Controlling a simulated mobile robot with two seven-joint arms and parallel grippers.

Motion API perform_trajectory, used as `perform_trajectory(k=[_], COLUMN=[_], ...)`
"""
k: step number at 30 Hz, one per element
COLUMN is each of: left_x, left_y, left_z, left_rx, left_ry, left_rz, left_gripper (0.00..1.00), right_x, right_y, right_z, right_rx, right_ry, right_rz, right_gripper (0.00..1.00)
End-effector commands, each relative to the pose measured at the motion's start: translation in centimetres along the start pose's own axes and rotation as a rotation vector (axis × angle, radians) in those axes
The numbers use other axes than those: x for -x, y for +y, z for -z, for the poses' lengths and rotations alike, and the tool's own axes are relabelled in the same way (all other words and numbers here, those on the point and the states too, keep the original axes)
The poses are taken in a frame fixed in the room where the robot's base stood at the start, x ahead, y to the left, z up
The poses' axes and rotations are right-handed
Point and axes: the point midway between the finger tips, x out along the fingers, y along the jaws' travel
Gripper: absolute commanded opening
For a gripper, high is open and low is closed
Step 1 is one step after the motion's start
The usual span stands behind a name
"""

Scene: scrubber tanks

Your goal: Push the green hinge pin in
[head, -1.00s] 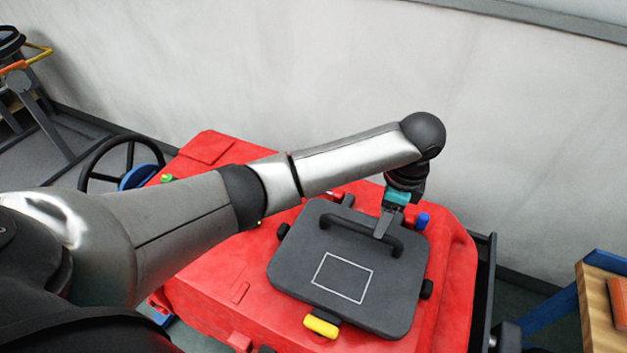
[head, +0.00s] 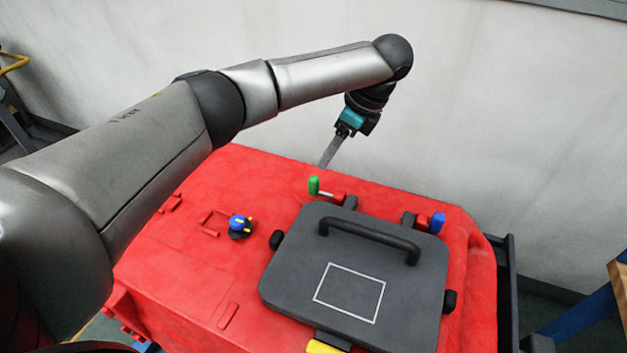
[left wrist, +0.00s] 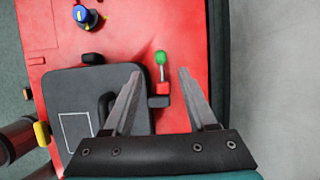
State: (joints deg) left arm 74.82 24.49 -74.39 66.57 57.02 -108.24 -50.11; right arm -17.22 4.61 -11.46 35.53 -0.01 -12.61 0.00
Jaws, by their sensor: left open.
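The green hinge pin (head: 314,186) stands out from the red hinge block (head: 338,196) at the back left of the dark grey lid (head: 350,275); a short pale shaft shows between its green head and the block. It also shows in the left wrist view (left wrist: 160,58), ahead of and between the fingers. My left gripper (head: 325,163) hangs just above and behind the pin, apart from it. In the left wrist view its two fingers (left wrist: 160,72) are spread and empty. My right gripper is not in view.
A blue-headed pin (head: 438,222) sits at the other hinge. A black handle (head: 370,238) rises from the lid. A blue and yellow knob (head: 238,224) stands on the red tank (head: 190,240). A yellow latch (head: 325,346) is at the front. The wall is close behind.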

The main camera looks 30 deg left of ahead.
Motion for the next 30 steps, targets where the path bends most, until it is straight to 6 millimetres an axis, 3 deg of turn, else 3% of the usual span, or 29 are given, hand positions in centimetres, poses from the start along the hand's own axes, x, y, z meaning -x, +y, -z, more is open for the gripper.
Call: perform_trajectory(k=[1,6,13,18,27,30], left_x=[-1.5,-5.2,-8.8,-9.9,-10.0,-10.0], left_y=[0.1,0.1,0.0,0.0,0.0,0.0], left_z=[0.0,0.1,0.1,0.0,0.0,0.0], left_rx=[0.0,0.0,0.0,0.0,0.0,0.0], left_ry=[-0.002,-0.002,-0.001,0.0,0.0,0.0], left_rz=[-0.003,-0.002,0.0,0.001,0.001,0.001], left_gripper=[0.57,0.57,0.57,0.57,0.57,0.46], right_x=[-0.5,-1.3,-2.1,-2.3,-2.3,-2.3], right_y=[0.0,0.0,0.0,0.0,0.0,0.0], right_z=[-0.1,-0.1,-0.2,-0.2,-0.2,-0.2], right_rx=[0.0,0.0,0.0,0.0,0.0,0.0], right_ry=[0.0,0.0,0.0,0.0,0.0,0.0], right_rz=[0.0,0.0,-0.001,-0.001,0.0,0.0], right_gripper=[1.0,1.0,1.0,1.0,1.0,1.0])
